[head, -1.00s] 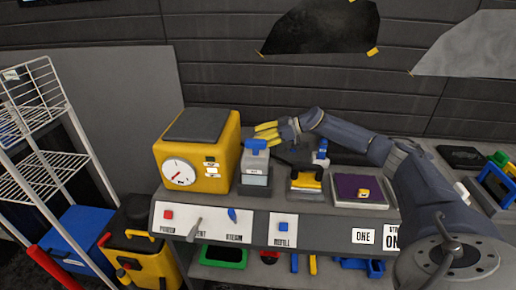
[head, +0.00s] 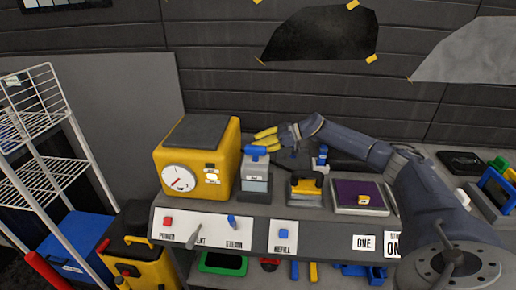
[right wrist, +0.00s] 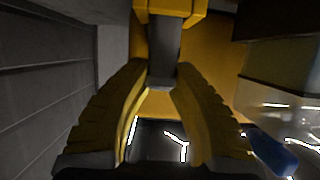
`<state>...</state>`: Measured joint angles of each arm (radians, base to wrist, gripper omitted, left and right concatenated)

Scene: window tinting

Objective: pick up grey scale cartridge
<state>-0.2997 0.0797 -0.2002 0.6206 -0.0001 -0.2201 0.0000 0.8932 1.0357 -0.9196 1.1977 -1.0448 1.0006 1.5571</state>
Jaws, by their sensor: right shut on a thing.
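My right gripper (head: 264,138) reaches in from the right, beside the yellow machine's right side and behind the blue-handled bottle. In the right wrist view its two ridged yellow fingers (right wrist: 163,82) close in on a dark grey piece (right wrist: 164,48) with a yellow part above it. I take this piece for the grey scale cartridge, though its full shape is hidden. In the head view the fingers hide what they hold. My left gripper is in neither view.
The yellow machine (head: 176,177) with a round dial stands left of the gripper. The blue-handled bottle (head: 255,178) stands close in front. A yellow-black tool (head: 306,184) and a purple-topped pad (head: 353,190) are further right. A wire rack (head: 38,130) stands left.

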